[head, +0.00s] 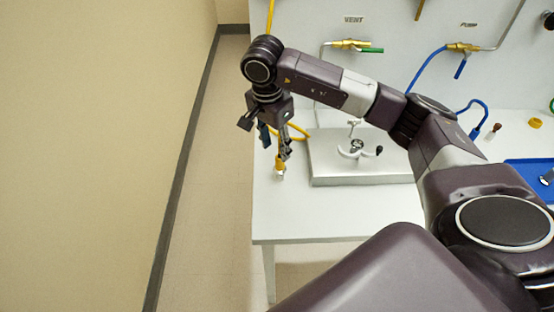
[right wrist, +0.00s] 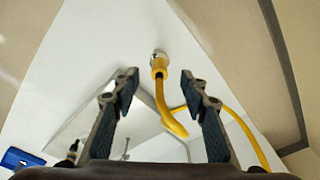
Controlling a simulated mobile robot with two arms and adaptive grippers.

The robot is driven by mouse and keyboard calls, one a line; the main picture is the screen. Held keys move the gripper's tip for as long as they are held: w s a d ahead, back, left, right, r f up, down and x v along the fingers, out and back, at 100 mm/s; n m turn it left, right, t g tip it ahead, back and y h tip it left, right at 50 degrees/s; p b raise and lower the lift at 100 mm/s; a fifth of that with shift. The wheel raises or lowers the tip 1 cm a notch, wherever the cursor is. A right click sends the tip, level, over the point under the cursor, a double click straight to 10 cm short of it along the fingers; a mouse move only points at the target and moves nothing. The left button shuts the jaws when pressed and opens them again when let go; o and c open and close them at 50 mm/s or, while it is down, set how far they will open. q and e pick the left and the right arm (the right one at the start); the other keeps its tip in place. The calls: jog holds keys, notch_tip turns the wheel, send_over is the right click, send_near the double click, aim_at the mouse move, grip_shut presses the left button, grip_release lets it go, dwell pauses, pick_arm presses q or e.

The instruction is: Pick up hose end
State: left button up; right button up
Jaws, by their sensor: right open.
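The hose end (head: 279,172) is a yellow connector with a pale metal tip, near the left edge of the white bench. It also shows in the right wrist view (right wrist: 159,66), just beyond the fingertips and centred between them. Its yellow hose (right wrist: 172,124) runs back between the fingers and curves off to the right. My right gripper (head: 278,148) points down at the hose end from above; its two fingers (right wrist: 160,84) are spread apart with nothing gripped. In the head view the fingers partly hide the hose. My left gripper is not in view.
A metal plate with a small fixture (head: 330,175) stands right of the hose end. A blue tray (head: 525,165) lies far right. Vent (head: 350,44) and pump (head: 465,47) valves are on the back wall. The bench front (head: 310,220) is clear; floor lies left.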

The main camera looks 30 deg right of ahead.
aim_at(279, 154)
jog(key=shift+d+f, duration=0.1)
jog(key=shift+d, duration=0.35)
jog(key=shift+d+f+p, duration=0.15)
jog(key=shift+f+p, duration=0.35)
jog(key=shift+f, duration=0.4)
jog(key=shift+f+p, duration=0.3)
jog(key=shift+f, duration=0.1)
jog(key=f, duration=0.1)
jog(key=f+p, duration=0.1)
jog(key=f, duration=0.1)
jog(key=shift+w+d+f+p, duration=0.2)
jog(key=shift+d+f+p, duration=0.1)
jog(key=shift+p, duration=0.1)
jog(key=shift+f, duration=0.45)
grip_shut()
